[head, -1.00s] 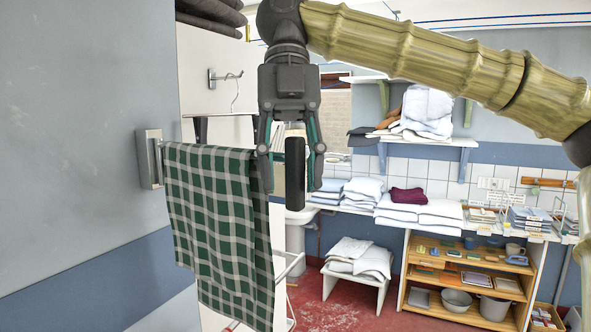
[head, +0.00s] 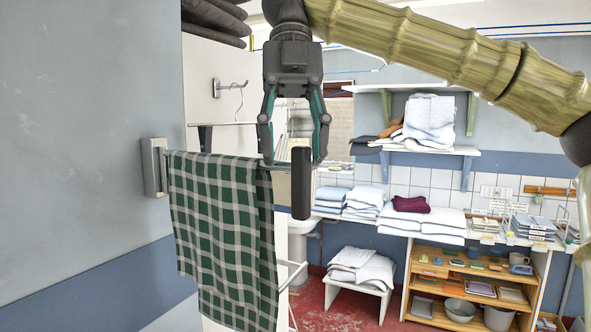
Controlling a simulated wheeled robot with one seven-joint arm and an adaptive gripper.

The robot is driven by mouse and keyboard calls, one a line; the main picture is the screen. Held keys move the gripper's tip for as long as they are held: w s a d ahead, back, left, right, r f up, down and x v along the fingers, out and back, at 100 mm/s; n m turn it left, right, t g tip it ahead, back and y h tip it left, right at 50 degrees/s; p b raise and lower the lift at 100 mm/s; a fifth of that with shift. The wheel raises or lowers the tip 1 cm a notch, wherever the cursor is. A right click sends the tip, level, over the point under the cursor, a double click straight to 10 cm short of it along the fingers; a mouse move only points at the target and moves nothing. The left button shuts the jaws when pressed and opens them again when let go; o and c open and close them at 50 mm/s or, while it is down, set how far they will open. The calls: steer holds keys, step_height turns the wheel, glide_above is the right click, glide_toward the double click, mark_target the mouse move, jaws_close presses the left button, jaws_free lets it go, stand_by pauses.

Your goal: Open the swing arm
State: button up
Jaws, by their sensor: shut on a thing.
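The swing arm is a thin metal rail (head: 228,160) reaching right from a metal bracket (head: 154,167) on the grey wall at the left. A green-and-white checked cloth (head: 222,225) hangs over it. At its free end stands an upright dark grip (head: 301,185). My gripper (head: 293,158) points down over this end from above, a finger on either side of the grip's upper part. It is shut on the swing arm's end. The exact contact of the fingertips is hard to see. The lower part of the grip shows below the fingers.
A counter with folded linen (head: 420,217) and an open wooden shelf unit (head: 470,285) stand at the back right. A white stool (head: 358,285) bears folded cloths. A wall hook (head: 230,88) is behind the rail. Red floor is free around the stool.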

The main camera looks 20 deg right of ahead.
steer(key=shift+v, duration=1.15)
steer(key=shift+w+a+r, duration=0.15)
steer(key=shift+r, duration=0.2)
steer(key=shift+d, duration=0.25)
steer(key=shift+a+p, duration=0.1)
steer(key=shift+p, duration=0.25)
